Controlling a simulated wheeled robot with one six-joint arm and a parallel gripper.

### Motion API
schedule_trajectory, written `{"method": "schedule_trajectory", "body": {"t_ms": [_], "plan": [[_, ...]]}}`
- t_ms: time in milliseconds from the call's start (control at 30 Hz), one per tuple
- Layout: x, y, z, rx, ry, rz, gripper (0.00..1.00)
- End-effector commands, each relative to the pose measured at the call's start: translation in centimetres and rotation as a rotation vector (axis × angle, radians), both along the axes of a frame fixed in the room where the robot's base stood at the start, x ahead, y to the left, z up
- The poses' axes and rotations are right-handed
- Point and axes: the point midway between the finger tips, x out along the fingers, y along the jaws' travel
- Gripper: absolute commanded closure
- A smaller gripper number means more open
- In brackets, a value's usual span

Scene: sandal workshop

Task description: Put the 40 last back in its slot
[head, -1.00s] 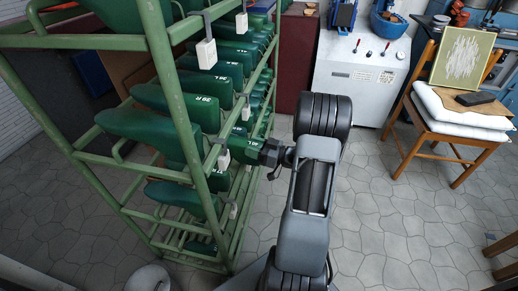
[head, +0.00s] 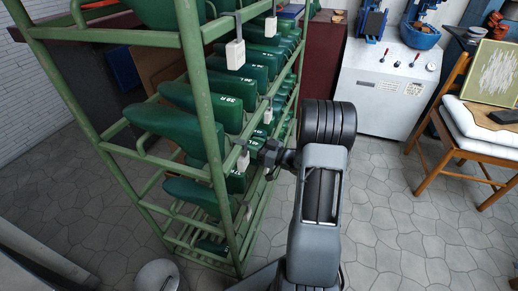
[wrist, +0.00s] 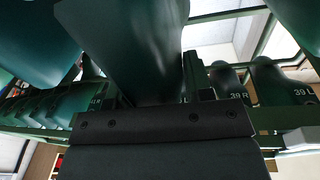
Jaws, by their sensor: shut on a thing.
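In the wrist view the held last (wrist: 130,50) reaches away from my gripper. I cannot tell whether it rests on the rails.
The green rack (head: 205,105) holds several other lasts, including a 39 R last (head: 228,103) above. The wrist view shows the 39 R (wrist: 232,92) and 39 L (wrist: 285,88) lasts. White tags (head: 235,54) hang on the rack. A white machine (head: 385,95) and chair (head: 440,125) stand right.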

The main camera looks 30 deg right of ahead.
Motion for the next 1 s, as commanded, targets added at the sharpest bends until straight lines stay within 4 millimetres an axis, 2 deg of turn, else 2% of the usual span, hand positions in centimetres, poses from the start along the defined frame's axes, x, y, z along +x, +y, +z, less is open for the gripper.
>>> {"method": "schedule_trajectory", "body": {"t_ms": [333, 700, 1000], "plan": [[1.8, 1.7, 0.1, 0.0, -0.004, 0.004, 0.8], [1.9, 2.3, -2.2, 0.002, -0.003, 0.015, 0.8], [1.9, 2.4, -2.7, 0.005, -0.002, 0.017, 0.8]]}}
